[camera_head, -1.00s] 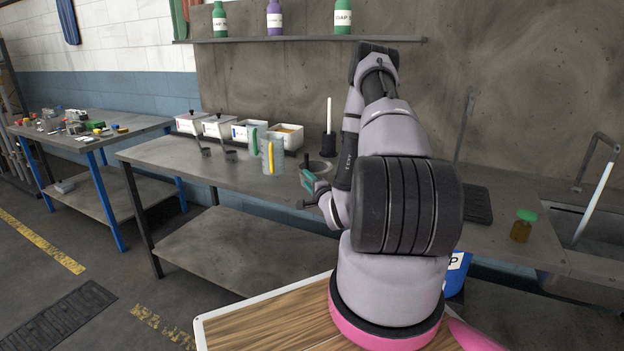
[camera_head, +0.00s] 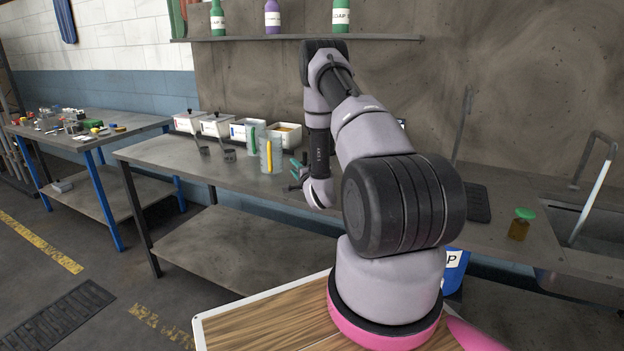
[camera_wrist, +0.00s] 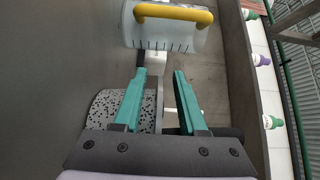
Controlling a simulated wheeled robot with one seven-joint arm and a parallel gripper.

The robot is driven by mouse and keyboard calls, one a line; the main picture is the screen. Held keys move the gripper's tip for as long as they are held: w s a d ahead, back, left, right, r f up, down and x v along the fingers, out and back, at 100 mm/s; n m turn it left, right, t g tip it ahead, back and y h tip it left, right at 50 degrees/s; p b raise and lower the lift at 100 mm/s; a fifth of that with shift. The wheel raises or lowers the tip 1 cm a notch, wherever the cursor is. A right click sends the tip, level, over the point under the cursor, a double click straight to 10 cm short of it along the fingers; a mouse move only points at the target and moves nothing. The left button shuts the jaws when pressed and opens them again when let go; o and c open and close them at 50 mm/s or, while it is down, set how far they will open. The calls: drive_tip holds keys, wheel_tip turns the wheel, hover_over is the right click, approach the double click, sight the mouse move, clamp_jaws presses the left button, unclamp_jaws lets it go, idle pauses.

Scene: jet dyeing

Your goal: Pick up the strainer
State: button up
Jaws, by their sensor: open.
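A grey cylinder with dark dots, apparently the perforated strainer (camera_wrist: 100,108), shows in the wrist view beside the left finger, partly covered by the finger and the gripper body. I cannot tell whether they touch. In the head view, my arm hides that spot. My gripper (camera_wrist: 158,85) is open, with two teal fingers and nothing clearly held between them. In the head view, it is just above the bench (camera_head: 298,170), right of a clear beaker with a yellow handle (camera_head: 266,155).
The yellow-handled beaker also shows ahead of the fingertips in the wrist view (camera_wrist: 168,28). A green-handled beaker (camera_head: 252,138), white bins (camera_head: 283,135) and two dark scoops (camera_head: 229,155) stand left of my gripper. A green-lidded jar (camera_head: 520,224) stands at right.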

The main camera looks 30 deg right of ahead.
drive_tip(key=shift+c, duration=0.3)
clamp_jaws()
idle(1.1)
